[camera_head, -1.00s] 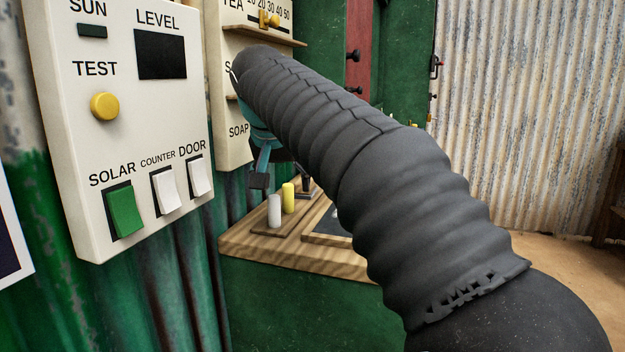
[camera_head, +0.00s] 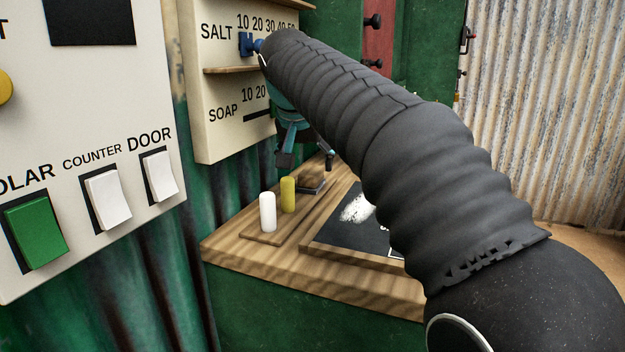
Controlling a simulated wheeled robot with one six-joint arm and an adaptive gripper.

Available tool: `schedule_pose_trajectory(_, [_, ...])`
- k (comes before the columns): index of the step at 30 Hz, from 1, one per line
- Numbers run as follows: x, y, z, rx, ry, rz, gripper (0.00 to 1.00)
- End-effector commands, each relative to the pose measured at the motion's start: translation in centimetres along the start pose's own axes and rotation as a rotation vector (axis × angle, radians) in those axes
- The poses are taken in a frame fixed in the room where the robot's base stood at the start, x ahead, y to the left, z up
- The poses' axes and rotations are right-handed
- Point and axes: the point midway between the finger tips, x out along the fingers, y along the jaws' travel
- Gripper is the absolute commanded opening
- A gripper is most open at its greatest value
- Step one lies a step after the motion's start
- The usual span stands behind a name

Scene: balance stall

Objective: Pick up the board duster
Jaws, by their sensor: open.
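A small block with a wooden top and dark lower part, which looks like the board duster (camera_head: 313,185), lies on the wooden counter (camera_head: 235,243) behind the chalk pieces. My gripper (camera_head: 308,162), teal with dark fingertips, is open and empty above the block, its fingers pointing down. A gap shows between the left fingertip and the block; I cannot tell the exact height of the right one. My black sleeved arm covers the right part of the counter.
A white stick (camera_head: 268,212) and a yellow stick (camera_head: 288,194) stand upright on a small wooden base left of the block. A black slate (camera_head: 325,238) with a white smear lies in front. A price board (camera_head: 225,120) and a switch panel (camera_head: 95,140) stand at left.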

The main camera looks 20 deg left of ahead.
Motion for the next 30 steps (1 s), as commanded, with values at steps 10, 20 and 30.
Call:
schedule_pose_trajectory(10, [4.2,0.5,-0.7,0.002,-0.002,0.003,0.76])
schedule_pose_trajectory(20, [5.0,0.5,-0.8,0.001,0.0,0.0,0.73])
schedule_pose_trajectory(30, [5.0,0.5,-0.8,0.001,0.0,0.0,0.1])
